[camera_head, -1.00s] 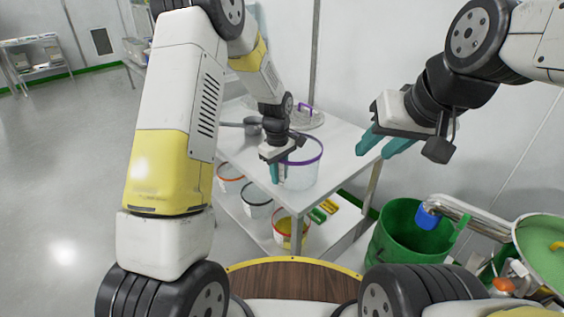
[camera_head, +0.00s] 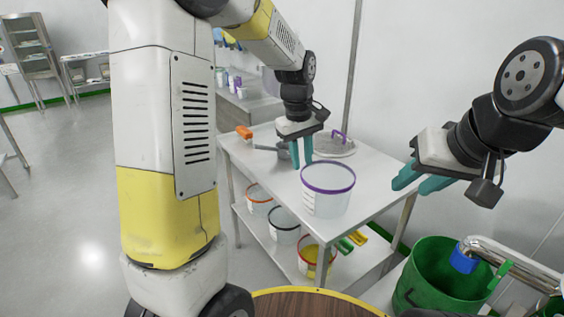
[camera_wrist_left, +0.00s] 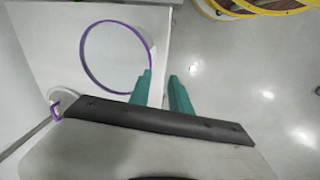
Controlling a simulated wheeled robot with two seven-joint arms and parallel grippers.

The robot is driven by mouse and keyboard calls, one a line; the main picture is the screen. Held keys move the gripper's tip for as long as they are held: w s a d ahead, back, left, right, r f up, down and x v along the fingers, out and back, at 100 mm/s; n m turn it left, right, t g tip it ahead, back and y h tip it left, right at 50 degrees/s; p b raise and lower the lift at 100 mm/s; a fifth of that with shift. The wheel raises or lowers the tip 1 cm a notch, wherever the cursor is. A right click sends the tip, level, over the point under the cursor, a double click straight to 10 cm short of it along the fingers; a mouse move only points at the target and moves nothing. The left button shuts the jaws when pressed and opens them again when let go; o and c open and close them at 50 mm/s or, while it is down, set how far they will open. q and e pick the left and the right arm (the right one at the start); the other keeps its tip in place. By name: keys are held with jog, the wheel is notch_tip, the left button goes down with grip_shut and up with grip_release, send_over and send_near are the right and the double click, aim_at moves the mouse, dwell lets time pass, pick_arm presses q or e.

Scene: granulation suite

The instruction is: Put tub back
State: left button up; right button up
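A clear tub with a purple rim (camera_head: 328,198) stands upright on the top of the white table (camera_head: 372,178). The rim shows as a purple ring in the left wrist view (camera_wrist_left: 83,62). My left gripper (camera_head: 302,164) points down at the tub's far left side, its teal fingers apart and empty. In the left wrist view the fingers (camera_wrist_left: 163,88) lie just beside the rim, with no wall between them. Whether a finger touches the tub cannot be told. My right gripper (camera_head: 414,184) is open and empty, in the air right of the table.
A grey lid with a purple handle (camera_head: 330,145) and a grey scoop (camera_head: 268,148) lie behind the tub. Tubs with orange (camera_head: 258,198), black (camera_head: 283,222) and red (camera_head: 308,255) rims stand on the lower shelf. A green bin (camera_head: 432,278) stands right of the table.

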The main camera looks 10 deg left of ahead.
pick_arm(q)
jog(key=s+a+r+m+t, duration=0.2)
jog(key=s+a+r+m, duration=0.1)
jog(key=s, duration=0.8)
jog(key=s+a+r+m+t+h, duration=0.1)
jog(key=s+r+m, duration=0.4)
jog(key=s, duration=0.5)
notch_tip(320, 180, up, 2)
jog(key=a+t, duration=0.1)
jog(key=a, duration=0.1)
jog(key=shift+s+a+t, duration=0.3)
jog(key=shift+s+t, duration=0.05)
jog(key=shift+t, duration=0.05)
